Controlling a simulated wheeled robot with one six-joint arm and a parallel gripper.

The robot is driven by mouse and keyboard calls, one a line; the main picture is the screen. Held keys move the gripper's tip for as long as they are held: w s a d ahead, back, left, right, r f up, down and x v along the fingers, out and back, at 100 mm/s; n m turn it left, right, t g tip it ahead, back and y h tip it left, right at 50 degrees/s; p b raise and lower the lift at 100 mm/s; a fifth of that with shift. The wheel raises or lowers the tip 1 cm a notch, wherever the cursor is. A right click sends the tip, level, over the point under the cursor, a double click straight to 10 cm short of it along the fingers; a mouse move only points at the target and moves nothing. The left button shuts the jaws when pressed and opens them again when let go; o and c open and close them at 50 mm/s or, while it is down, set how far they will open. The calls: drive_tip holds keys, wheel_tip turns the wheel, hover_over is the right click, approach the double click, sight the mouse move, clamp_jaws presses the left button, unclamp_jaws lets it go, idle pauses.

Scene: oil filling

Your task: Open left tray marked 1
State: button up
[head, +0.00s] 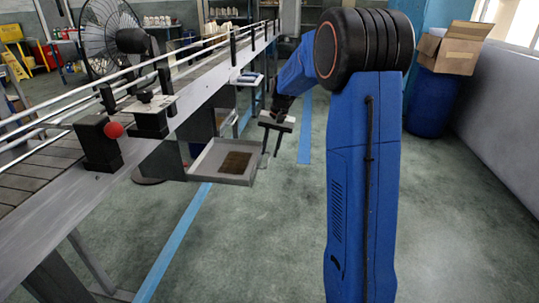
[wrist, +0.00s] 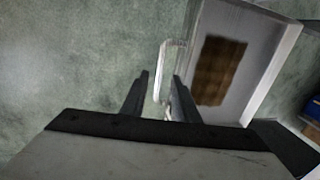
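A shallow light grey tray (head: 200,160) with a brown patch on its floor sticks out from the side of the conveyor in the head view. It also shows at the upper right of the wrist view (wrist: 262,50), with a pale bar handle (wrist: 160,72) on its near side. No number is legible on it, so I cannot tell whether it is tray 1. My gripper (head: 270,152) is just right of the tray in the head view. In the wrist view my gripper (wrist: 161,76) has its fingers apart, with the handle's lower end appearing between them; contact is not clear.
The conveyor (head: 150,135) runs along the left, with a red-knobbed black box (head: 100,145) on its edge. Another tray (head: 226,121) shows farther along. A blue barrel (head: 432,105) and cardboard box (head: 452,50) stand back right. Floor beside the tray is clear.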

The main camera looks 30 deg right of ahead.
wheel_tip(320, 180, up, 14)
drive_tip(key=s+d, duration=0.1)
drive_tip(key=d, duration=0.1)
drive_tip(key=shift+s+r, duration=0.2)
drive_tip(key=shift+s, duration=0.1)
drive_tip(key=shift+d, duration=0.1)
drive_tip(key=s+a+r+n+t, duration=0.1)
drive_tip(key=s+a, duration=0.3)
drive_tip(key=s, duration=0.3)
drive_tip(key=s+a+n+h, duration=0.1)
drive_tip(key=s+a, duration=0.2)
drive_tip(key=s, duration=0.3)
drive_tip(key=s+a+r+n+t, duration=0.1)
drive_tip(key=s+a, duration=0.3)
drive_tip(key=s, duration=0.3)
drive_tip(key=s+a+f+n, duration=0.1)
drive_tip(key=s+f, duration=0.2)
drive_tip(key=s, duration=0.3)
drive_tip(key=s+a+f+n+t, duration=0.1)
drive_tip(key=s+a+f, duration=0.1)
drive_tip(key=s+f, duration=0.2)
drive_tip(key=s+a+f+n, duration=0.1)
drive_tip(key=s+f+n, duration=0.1)
drive_tip(key=s, duration=0.8)
drive_tip(key=shift+a+f+t+h, duration=0.3)
drive_tip(key=shift+f+h, duration=0.1)
drive_tip(key=shift+f, duration=0.25)
